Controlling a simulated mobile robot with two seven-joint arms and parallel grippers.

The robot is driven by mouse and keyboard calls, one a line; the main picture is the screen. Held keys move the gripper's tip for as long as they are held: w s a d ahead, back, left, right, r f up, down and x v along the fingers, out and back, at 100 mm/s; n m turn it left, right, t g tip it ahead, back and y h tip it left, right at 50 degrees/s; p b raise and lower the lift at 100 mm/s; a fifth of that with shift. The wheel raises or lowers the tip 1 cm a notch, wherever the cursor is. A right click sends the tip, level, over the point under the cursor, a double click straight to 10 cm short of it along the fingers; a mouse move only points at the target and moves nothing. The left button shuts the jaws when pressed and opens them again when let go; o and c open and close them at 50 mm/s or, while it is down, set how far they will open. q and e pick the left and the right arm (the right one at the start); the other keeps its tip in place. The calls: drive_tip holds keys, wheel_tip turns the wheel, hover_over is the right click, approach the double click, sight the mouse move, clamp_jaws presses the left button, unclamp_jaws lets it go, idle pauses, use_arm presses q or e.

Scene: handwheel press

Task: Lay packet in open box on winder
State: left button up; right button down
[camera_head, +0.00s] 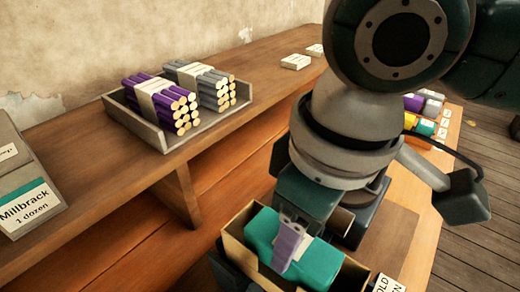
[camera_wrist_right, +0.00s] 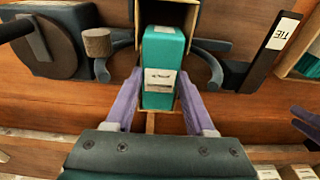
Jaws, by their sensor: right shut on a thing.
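A teal packet (camera_head: 262,228) with a white label is between the purple fingers of my right gripper (camera_head: 287,258); it also shows in the right wrist view (camera_wrist_right: 162,48). My right gripper is shut on it from both sides. The open box (camera_head: 235,250) has tan walls and sits on the winder, around and below the packet. The packet lies within the outline of the box; I cannot tell whether it touches the floor of the box. In the right wrist view, dark metal parts of the winder (camera_wrist_right: 45,45) flank the box. My left gripper is not in view.
A grey tray (camera_head: 150,130) of purple and grey bundled sticks stands on the wooden bench. A Millbrack carton (camera_head: 25,205) is at the left edge. Small white cards (camera_head: 296,62) lie at the back. Coloured packets (camera_head: 425,127) are at the right, beyond my right arm.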

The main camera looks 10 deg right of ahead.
drive_tip(key=shift+f, duration=0.2)
drive_tip(key=shift+f, duration=0.8)
drive_tip(key=shift+c, duration=0.9)
unclamp_jaws()
drive_tip(key=shift+s, duration=0.1)
